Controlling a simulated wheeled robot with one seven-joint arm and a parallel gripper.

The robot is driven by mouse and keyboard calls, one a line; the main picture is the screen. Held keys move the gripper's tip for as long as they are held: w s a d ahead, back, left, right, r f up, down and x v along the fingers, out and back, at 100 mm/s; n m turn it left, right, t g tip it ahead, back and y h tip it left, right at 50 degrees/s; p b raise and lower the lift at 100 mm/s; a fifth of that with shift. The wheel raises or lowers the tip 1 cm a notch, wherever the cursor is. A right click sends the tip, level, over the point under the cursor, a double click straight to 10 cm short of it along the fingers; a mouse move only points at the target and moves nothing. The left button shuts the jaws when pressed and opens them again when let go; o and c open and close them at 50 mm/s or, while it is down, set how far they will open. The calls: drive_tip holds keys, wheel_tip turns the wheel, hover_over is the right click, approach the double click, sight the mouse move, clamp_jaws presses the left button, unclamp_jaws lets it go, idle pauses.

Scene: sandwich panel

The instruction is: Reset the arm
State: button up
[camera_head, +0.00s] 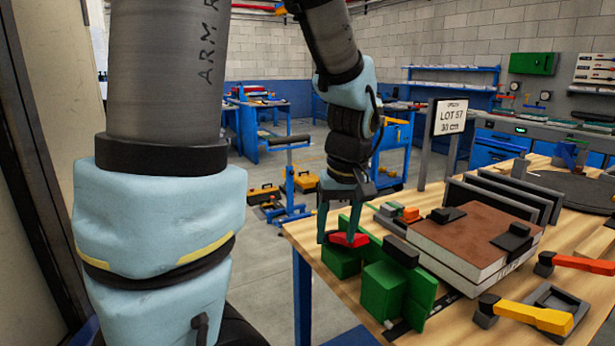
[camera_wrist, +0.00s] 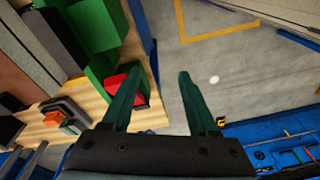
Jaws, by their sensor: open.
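My gripper (camera_head: 337,236) hangs from my arm at the left edge of the workbench (camera_head: 342,292), fingers pointing down. A red piece (camera_head: 350,240) lies on green blocks (camera_head: 384,290) near the fingertips. In the wrist view the red piece (camera_wrist: 115,92) is beside the left finger, partly hidden by it. I cannot tell whether they touch.
A brown-topped panel (camera_head: 470,240) lies on the bench under dark clamps. A yellow-handled clamp (camera_head: 535,316), an orange-handled clamp (camera_head: 585,264) and a LOT 57 sign (camera_head: 450,117) stand nearby. Open floor (camera_head: 262,255) is left of the bench. A blue cart (camera_wrist: 280,145) shows in the wrist view.

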drive_tip(key=a+f+m, duration=0.1)
drive_tip(key=a+f, duration=0.1)
drive_tip(key=a, duration=0.4)
drive_tip(key=s+a+f+m+h, duration=0.1)
drive_tip(key=a+f+m, duration=0.1)
drive_tip(key=a, duration=0.4)
drive_tip(key=shift+s+a, duration=0.15)
drive_tip(key=shift+s, duration=0.15)
idle(1.2)
